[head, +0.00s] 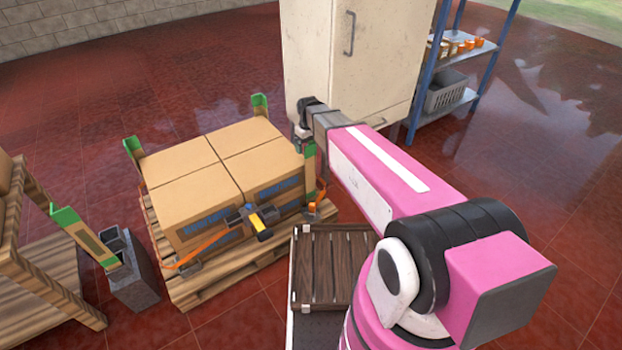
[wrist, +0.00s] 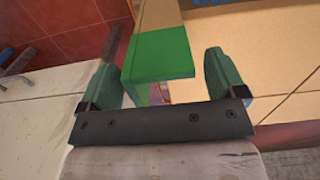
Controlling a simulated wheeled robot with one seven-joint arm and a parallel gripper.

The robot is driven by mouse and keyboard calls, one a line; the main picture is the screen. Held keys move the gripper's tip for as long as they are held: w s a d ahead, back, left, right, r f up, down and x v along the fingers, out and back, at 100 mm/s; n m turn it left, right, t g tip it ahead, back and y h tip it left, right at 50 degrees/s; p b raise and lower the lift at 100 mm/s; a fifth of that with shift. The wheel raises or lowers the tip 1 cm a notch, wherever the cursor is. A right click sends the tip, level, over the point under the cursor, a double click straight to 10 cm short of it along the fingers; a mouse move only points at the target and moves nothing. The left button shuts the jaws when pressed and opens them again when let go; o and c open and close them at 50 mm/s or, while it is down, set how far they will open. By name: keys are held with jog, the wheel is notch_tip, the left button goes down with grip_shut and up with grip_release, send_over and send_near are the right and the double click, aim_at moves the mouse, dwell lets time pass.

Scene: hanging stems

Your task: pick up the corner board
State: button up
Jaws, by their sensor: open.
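A corner board with a green capped end (head: 310,150) stands at the right corner of the stacked cartons, partly hidden by my arm. In the wrist view a green board end (wrist: 158,57) shows between the two fingers of my gripper (wrist: 165,80), beside a carton. The fingers are open, one on either side of it, and I cannot tell whether either touches it. Other green-ended corner boards stand at the cartons' back corner (head: 260,104) and left corner (head: 133,148). Another (head: 85,236) leans in a grey block at the left.
The cartons (head: 190,160) sit on a wooden pallet (head: 195,288), with an orange strap and a dark tool (head: 252,220) at their front. A white cabinet (head: 345,60) stands close behind my gripper. A slatted crate (head: 330,265) is in front; open red floor (head: 520,150) lies right.

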notch_tip(320, 180, down, 2)
jog(key=shift+f, duration=0.25)
jog(key=c, duration=1)
jog(key=shift+r, duration=0.1)
